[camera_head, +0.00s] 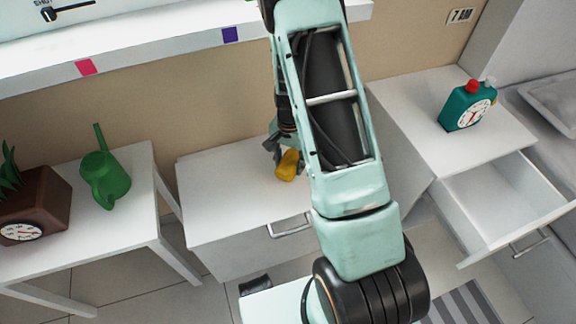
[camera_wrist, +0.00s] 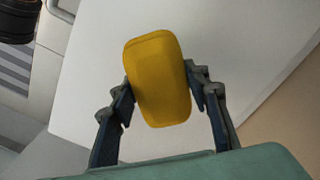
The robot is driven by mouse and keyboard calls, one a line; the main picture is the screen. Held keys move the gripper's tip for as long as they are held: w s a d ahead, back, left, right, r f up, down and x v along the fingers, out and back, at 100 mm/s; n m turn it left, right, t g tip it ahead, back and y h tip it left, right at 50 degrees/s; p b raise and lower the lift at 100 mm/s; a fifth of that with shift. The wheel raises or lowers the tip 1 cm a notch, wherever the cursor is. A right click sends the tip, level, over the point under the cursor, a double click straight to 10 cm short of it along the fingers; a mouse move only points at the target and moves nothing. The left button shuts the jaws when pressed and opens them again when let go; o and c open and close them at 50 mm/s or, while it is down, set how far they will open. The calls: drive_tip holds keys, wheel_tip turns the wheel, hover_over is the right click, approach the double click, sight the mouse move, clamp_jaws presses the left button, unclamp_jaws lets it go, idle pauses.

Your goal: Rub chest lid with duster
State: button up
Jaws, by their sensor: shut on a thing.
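The duster is a yellow block (camera_head: 288,165), partly hidden by my arm in the head view. In the wrist view the duster (camera_wrist: 157,78) sits between both fingers, tilted slightly. My gripper (camera_head: 276,150) is shut on it; its fingers also show on both sides of the duster in the wrist view (camera_wrist: 160,88). The chest is a low white box with a front handle, and its flat lid (camera_head: 222,188) is closed. The duster is over the lid, towards its back right. I cannot tell whether it touches the lid.
A white table (camera_head: 130,222) at left bears a green watering can (camera_head: 105,178) and a brown planter (camera_head: 35,205). At right, a white cabinet (camera_head: 415,115) bears a teal clock-faced bottle (camera_head: 467,108); its drawer (camera_head: 505,195) is open. A white shelf (camera_head: 160,50) runs above the chest.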

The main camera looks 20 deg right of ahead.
drive_tip(key=shift+r+p, duration=1.15)
drive_tip(key=shift+r, duration=0.9)
